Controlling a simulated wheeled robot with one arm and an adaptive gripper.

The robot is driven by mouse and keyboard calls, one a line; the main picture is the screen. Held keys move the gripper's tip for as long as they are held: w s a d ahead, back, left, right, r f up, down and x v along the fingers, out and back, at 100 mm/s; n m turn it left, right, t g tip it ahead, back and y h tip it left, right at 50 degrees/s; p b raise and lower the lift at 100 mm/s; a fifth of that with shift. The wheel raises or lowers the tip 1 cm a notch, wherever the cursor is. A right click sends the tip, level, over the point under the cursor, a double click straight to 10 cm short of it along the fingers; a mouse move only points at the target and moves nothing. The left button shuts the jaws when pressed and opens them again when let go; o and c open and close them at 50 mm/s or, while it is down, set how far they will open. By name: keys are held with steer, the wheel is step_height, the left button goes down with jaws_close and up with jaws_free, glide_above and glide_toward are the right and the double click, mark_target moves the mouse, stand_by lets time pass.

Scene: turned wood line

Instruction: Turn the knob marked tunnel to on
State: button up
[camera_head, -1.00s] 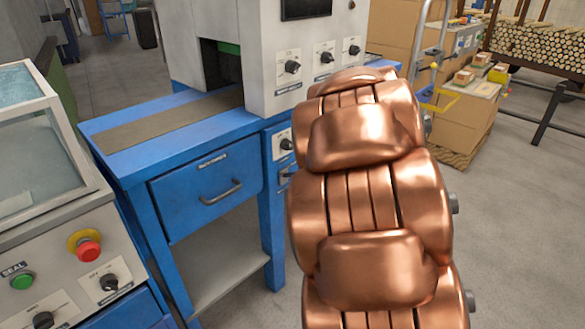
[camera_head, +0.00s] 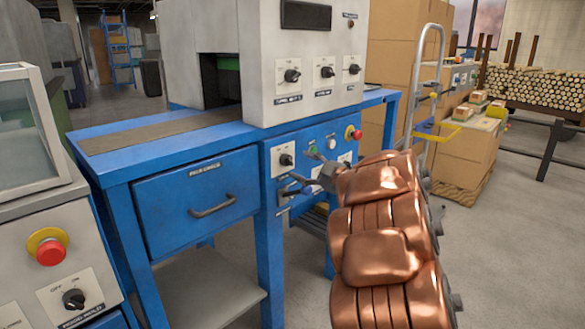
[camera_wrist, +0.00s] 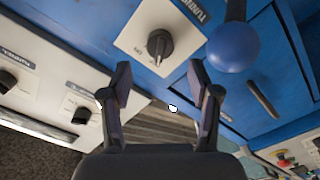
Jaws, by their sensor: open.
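The knob marked tunnel (camera_wrist: 159,45) is a dark knob on a white plate, set in the blue panel. In the head view this knob (camera_head: 287,160) sits right of the drawer. Its label reads TUNNEL in the wrist view; which mark its pointer faces is unclear. My gripper (camera_wrist: 160,66) is open, its two dark fingers apart with nothing between them. In the wrist view the knob shows just beyond the fingertips, between their lines; no contact is visible. In the head view my gripper (camera_head: 310,180) is beside the panel, partly hidden by my copper arm.
A blue ball handle (camera_wrist: 233,47) is close beside the knob plate. A red stop button (camera_head: 354,133) is farther right on the panel. Several similar knobs (camera_head: 328,71) are on the grey housing above. The drawer handle (camera_head: 212,206) sticks out. Open floor lies right.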

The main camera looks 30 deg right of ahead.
mark_target(291, 162)
steer(key=shift+b+x, duration=0.65)
steer(key=shift+x, duration=1.8)
steer(key=shift+c, duration=0.3)
steer(key=c, duration=1.1)
